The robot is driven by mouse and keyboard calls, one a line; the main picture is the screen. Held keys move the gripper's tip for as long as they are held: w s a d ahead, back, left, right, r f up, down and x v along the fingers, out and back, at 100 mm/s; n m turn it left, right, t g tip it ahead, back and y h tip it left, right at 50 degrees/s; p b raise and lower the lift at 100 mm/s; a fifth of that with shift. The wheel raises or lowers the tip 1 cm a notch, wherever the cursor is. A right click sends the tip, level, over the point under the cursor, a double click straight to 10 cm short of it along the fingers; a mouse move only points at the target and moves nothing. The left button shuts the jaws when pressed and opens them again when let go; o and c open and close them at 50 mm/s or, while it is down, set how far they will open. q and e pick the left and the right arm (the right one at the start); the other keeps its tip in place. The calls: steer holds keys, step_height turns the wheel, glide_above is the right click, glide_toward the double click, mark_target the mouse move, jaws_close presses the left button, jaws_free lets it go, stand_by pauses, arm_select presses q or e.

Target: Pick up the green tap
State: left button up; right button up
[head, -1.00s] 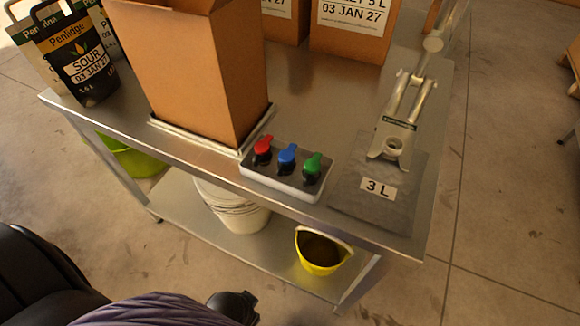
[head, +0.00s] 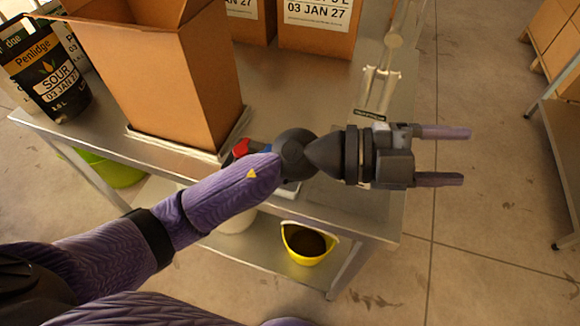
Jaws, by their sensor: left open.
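The green tap is not visible now; my left arm and gripper cover the part of the bench where the tap holder stands. Of the taps, only the red tap (head: 241,147) shows, just above my left forearm. My left gripper (head: 443,153) is open and empty. It points right, with its fingertips past the right edge of the steel bench (head: 300,100), over the floor in the picture. My right gripper is not in view.
An open cardboard box (head: 175,80) stands in a tray at the bench's left. Labelled boxes (head: 318,25) stand behind. A metal press (head: 380,85) is partly hidden behind my gripper. A black pouch (head: 50,75) stands far left. A yellow bucket (head: 305,243) sits on the lower shelf.

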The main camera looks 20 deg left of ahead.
arm_select(q)
steer(key=w+a+f+m+g+y, duration=0.3)
steer(key=a+f+y, duration=0.4)
steer(key=f+y, duration=0.55)
steer(key=w+a+n+y, duration=0.1)
steer(key=a+y, duration=0.1)
steer(key=a, duration=0.2)
steer(key=w+a+n+y, duration=0.1)
steer(key=w+a+y, duration=0.1)
steer(key=a+y, duration=0.1)
steer(key=w+a+n+t+y, duration=0.1)
steer(key=a+y, duration=0.2)
steer(key=a, duration=0.2)
steer(key=shift+w+a+f+n, duration=0.15)
steer(key=shift+w+a+n, duration=0.1)
steer(key=shift+n, duration=0.05)
steer(key=f, duration=0.3)
steer(key=f+b, duration=0.1)
steer(key=f, duration=0.2)
steer(key=w+a+f+b, duration=0.1)
steer(key=f, duration=0.2)
steer(key=shift+f, duration=0.25)
steer(key=shift+r, duration=0.1)
jaws_close()
